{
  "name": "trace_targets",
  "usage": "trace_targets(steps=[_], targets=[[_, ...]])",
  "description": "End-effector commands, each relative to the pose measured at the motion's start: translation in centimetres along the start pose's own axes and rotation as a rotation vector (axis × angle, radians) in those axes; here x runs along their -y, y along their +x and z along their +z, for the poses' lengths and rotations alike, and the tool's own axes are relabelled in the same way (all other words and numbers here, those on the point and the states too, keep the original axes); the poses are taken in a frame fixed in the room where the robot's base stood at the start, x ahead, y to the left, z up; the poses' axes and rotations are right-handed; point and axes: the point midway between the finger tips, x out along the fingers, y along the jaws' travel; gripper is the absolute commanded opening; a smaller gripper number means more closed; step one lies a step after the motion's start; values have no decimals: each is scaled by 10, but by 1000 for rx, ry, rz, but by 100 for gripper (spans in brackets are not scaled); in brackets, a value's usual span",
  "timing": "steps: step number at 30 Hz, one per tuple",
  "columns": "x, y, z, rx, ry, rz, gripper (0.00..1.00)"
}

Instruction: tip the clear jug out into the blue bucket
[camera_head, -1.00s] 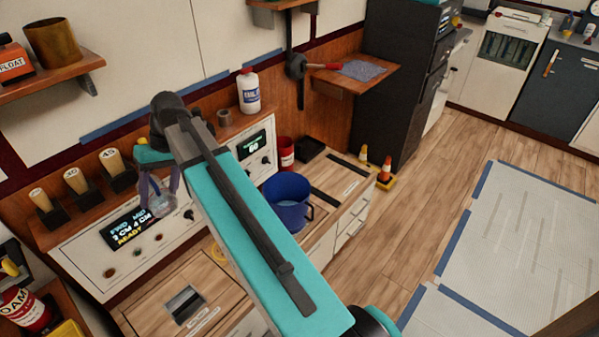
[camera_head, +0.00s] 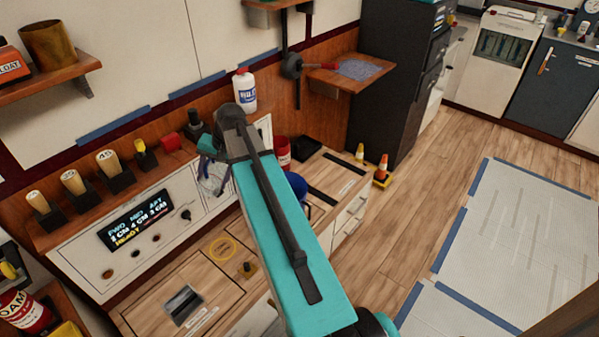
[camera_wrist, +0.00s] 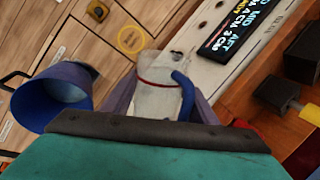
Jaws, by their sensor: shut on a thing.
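The clear jug (camera_wrist: 158,92), with a red band and a blue handle, is in my gripper (camera_wrist: 163,103), whose purple fingers are shut on either side of it. In the head view the jug (camera_head: 213,180) hangs from my gripper (camera_head: 209,168) in front of the back panel, left of the bucket. The blue bucket (camera_head: 298,184) stands on the wooden counter, mostly hidden behind my arm. In the wrist view the bucket (camera_wrist: 62,92) is at the left, its dark opening partly showing, apart from the jug. I cannot tell what is inside the jug.
The back panel has a lit display (camera_head: 140,218) and knobs. A ledge above carries several wooden-handled levers (camera_head: 110,165), a red block (camera_head: 170,142) and a white bottle (camera_head: 245,91). A red can (camera_head: 283,152) stands behind the bucket.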

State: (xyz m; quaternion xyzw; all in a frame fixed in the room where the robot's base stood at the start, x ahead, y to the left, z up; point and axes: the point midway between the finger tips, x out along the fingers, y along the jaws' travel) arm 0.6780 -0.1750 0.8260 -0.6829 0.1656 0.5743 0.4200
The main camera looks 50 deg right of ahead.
Motion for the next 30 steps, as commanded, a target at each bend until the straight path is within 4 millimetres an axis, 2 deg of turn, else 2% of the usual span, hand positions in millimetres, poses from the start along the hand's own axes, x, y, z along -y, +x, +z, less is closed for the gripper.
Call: trace_targets(steps=[1,6,15,21,24,27,30], targets=[[-17,1,-15,-28,79,0,25],[-68,5,-57,-119,340,-7,25],[-168,6,-119,-279,784,-28,25],[-234,4,-148,-376,1051,-48,25],[-258,3,-156,-412,1148,-56,25],[-274,1,-161,-435,1210,-62,25],[-282,1,-163,-447,1240,-65,25]])
